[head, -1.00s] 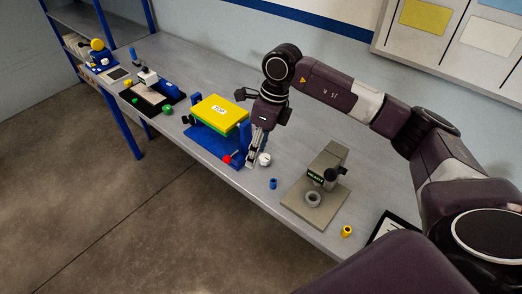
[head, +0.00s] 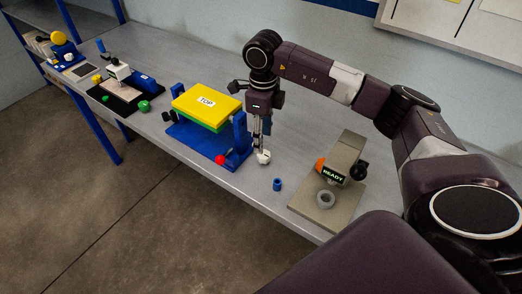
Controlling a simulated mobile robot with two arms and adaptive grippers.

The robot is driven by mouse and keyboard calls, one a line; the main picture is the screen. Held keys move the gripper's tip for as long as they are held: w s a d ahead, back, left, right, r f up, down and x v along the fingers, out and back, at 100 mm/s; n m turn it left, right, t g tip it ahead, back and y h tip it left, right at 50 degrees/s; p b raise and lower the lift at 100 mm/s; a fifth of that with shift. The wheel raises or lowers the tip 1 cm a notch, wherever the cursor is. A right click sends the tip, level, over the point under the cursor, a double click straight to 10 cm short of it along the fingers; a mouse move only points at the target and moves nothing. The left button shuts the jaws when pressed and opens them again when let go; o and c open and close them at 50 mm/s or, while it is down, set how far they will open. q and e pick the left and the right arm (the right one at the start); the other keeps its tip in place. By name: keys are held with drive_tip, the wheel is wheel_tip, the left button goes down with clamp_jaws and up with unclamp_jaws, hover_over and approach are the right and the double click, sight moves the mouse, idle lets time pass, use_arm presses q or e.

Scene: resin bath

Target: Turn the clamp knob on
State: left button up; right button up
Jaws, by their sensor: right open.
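A blue fixture (head: 190,138) stands on the bench and holds a yellow-and-green block (head: 206,105) marked TOP between its end posts. A white knob (head: 264,158) sits at the fixture's right end, and a red ball (head: 220,160) is at its front edge. I take the white knob to be the clamp knob. My right gripper (head: 261,149) points down with its fingers open, right at the white knob's top. I cannot tell whether the fingers touch it or straddle it. My left gripper is out of view.
A grey press-like device (head: 340,165) with a READY display, an orange part and a black knob stands to the right. A black tray (head: 125,95) is to the left. The bench's front edge is close.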

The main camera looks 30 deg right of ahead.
sight(264, 154)
drive_tip(key=f, duration=0.3)
drive_tip(key=f+p, duration=0.1)
drive_tip(key=shift+s+f, duration=0.3)
drive_tip(key=shift+f, duration=0.1)
drive_tip(key=shift+w+f, duration=0.1)
drive_tip(key=shift+f, duration=0.5)
drive_tip(key=shift+c, duration=0.3)
drive_tip(key=c, duration=1.1)
drive_tip(key=shift+o, duration=0.2)
